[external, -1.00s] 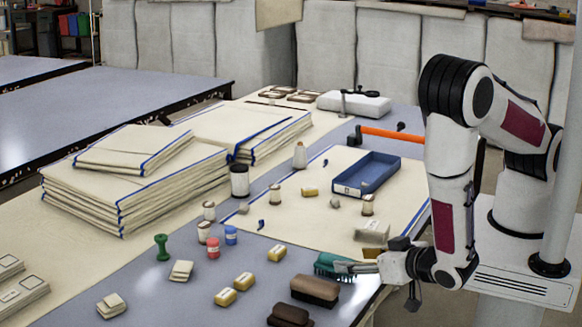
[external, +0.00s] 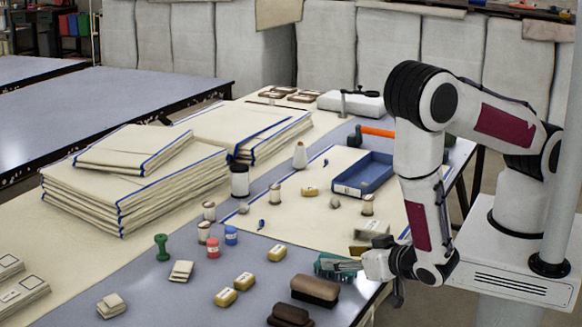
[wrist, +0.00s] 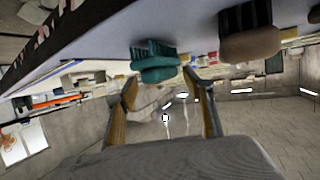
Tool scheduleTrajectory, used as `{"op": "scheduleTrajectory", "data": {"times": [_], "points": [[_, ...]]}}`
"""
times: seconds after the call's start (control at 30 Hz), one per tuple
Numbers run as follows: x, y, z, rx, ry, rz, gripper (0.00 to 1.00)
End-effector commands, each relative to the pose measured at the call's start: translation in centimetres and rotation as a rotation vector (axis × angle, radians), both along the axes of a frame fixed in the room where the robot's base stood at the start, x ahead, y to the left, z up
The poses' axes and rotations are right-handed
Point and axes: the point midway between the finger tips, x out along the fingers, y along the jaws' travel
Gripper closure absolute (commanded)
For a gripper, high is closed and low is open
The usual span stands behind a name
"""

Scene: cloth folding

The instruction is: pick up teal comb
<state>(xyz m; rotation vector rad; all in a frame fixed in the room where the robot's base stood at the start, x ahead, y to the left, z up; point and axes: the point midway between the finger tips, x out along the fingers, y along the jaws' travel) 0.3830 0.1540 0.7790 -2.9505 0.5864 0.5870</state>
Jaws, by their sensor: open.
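The teal comb (external: 325,268) lies near the table's front right edge, partly covered by my gripper in the external view. In the wrist view the teal comb (wrist: 155,62) shows just beyond the fingertips, toward the left finger's side. My gripper (external: 347,265) reaches in low from the right at the comb. In the wrist view my gripper (wrist: 165,85) has its two fingers spread wide, with nothing held between them. I cannot tell whether a finger touches the comb.
A brown brush (external: 315,290) lies close in front of the comb, with a darker brush (external: 290,315) beyond it. Yellow blocks (external: 277,253) lie to the left. A blue tray (external: 362,175) stands farther back on the cream cloth (external: 300,215).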

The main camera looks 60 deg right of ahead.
Motion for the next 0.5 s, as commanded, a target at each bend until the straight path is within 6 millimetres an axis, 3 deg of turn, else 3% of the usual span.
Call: {"op": "scheduleTrajectory", "data": {"times": [0.3, 0.37, 0.5], "points": [[-0.02, 0.00, 0.01, 0.000, 0.000, 0.000, 0.48], [-0.02, 0.01, 0.01, 0.000, 0.000, 0.000, 0.61], [-0.03, 0.00, 0.01, 0.000, 0.000, 0.000, 0.98]]}}
